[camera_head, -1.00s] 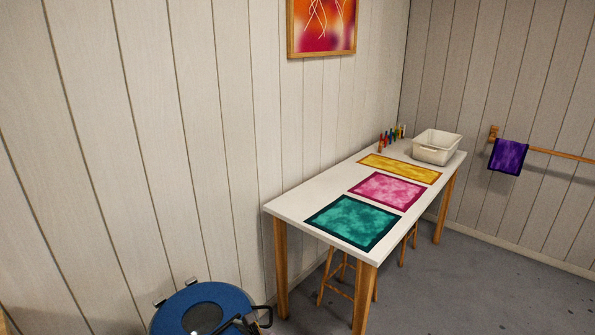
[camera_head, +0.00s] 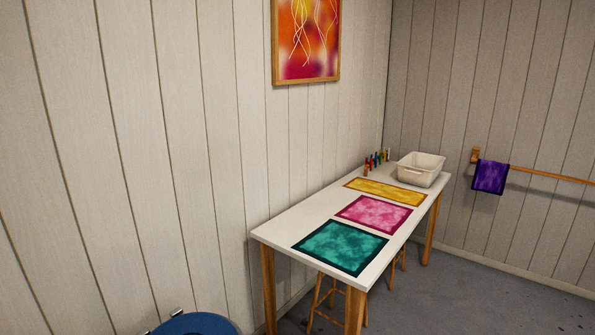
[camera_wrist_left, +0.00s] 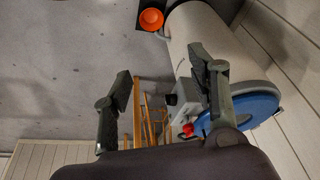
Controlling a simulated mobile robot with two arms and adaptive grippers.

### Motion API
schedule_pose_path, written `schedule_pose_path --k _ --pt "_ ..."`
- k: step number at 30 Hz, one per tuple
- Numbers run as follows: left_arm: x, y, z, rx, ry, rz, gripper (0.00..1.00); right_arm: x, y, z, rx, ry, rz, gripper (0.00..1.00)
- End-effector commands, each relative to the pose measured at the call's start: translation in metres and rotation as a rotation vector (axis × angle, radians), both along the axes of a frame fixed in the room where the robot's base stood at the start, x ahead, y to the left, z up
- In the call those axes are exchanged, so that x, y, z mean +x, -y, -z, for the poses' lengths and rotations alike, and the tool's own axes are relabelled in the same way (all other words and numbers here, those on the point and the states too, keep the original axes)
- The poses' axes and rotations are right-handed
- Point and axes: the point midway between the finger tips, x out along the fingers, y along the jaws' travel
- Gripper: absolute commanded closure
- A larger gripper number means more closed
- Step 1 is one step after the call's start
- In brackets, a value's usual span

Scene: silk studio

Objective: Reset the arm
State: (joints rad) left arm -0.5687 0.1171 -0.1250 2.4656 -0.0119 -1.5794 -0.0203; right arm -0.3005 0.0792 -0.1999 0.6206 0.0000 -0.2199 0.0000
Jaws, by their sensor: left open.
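In the left wrist view my left gripper (camera_wrist_left: 168,76) is open, with its two dark fingers wide apart. Nothing is between the fingertips; grey floor and wooden legs show beyond them. In the head view no gripper shows. My right gripper is in neither view.
A white table (camera_head: 268,234) stands along the panelled wall, with teal (camera_head: 340,246), pink (camera_head: 373,214) and yellow (camera_head: 386,191) cloths, small bottles (camera_head: 376,161) and a white bin (camera_head: 421,169). A purple cloth (camera_head: 490,177) hangs on a rail. Floor right of the table is clear.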

Motion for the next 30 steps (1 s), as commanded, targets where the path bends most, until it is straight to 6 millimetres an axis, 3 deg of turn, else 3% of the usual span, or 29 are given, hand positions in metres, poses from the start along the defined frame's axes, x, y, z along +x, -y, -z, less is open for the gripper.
schedule_pose_path --k 1,8,17,23,30 --pt "-0.006 0.000 -0.004 -0.023 -0.001 -0.028 0.47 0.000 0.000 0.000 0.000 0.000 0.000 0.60" --pt "0.007 0.002 0.044 -0.014 -0.022 -0.018 0.47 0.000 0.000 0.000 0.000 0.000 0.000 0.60" --pt "0.012 0.004 0.119 -0.012 -0.054 -0.012 0.47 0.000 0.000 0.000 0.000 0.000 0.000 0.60" --pt "0.000 0.004 0.206 -0.008 -0.092 -0.006 0.47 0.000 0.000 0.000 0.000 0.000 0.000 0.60" --pt "-0.048 -0.003 0.312 -0.002 -0.142 0.004 0.47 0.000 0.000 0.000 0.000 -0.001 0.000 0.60"
